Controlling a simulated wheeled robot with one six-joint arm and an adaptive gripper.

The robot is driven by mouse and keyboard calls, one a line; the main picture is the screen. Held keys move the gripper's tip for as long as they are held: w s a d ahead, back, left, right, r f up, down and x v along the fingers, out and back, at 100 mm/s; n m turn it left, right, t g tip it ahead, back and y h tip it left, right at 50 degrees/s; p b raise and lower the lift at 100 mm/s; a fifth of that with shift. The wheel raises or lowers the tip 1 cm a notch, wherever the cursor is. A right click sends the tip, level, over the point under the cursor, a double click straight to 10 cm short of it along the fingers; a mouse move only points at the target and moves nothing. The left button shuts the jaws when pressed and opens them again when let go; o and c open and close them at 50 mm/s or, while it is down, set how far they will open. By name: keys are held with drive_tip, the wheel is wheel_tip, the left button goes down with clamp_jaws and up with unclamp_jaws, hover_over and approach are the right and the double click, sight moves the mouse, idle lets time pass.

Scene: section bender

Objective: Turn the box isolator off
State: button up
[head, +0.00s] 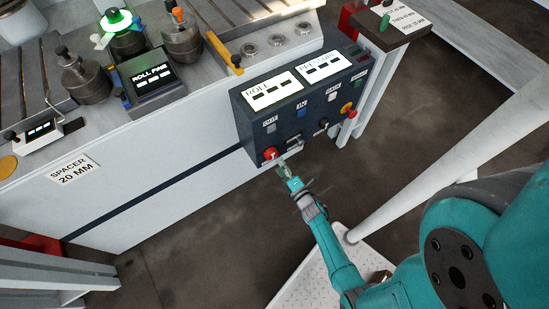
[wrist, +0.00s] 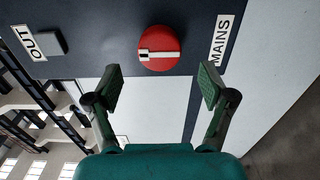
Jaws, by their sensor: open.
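The isolator is a round red knob with a white bar handle (wrist: 160,50), set on the dark control box beside a MAINS label (wrist: 221,41). In the wrist view the bar lies nearly level across the picture. In the head view the red knob (head: 270,153) is at the lower left corner of the box face (head: 290,125). My gripper (wrist: 157,88) is open and empty, its two green fingers apart, with the knob just ahead of and between their line. In the head view my gripper (head: 287,171) is just below and in front of the knob, apart from it.
An OUT button (wrist: 51,42) sits to the left in the wrist view. The box also carries a blue button (head: 300,112), a dark selector (head: 323,124) and a red-and-yellow emergency stop (head: 347,108). The bender with its rollers (head: 83,80) stands left. Open floor (head: 200,250) lies in front.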

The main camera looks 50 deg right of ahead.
drive_tip(key=v, duration=0.6)
drive_tip(key=shift+s+r, duration=0.1)
idle(0.4)
drive_tip(key=s+a+r+m+g+y, duration=0.1)
drive_tip(key=s+a+r+m, duration=0.5)
drive_tip(key=s+a+r, duration=0.3)
drive_tip(key=s+a+r+m+y, duration=0.2)
drive_tip(key=s+a+r+m, duration=0.45)
drive_tip(key=r, duration=0.55)
drive_tip(key=s+a+r+m+g+y, duration=0.1)
drive_tip(key=s+r, duration=0.4)
drive_tip(key=r, duration=0.6)
drive_tip(key=shift+s+a+r+m+g+y, duration=0.35)
drive_tip(key=shift+a+m+y, duration=0.15)
drive_tip(key=shift+a+m, duration=0.35)
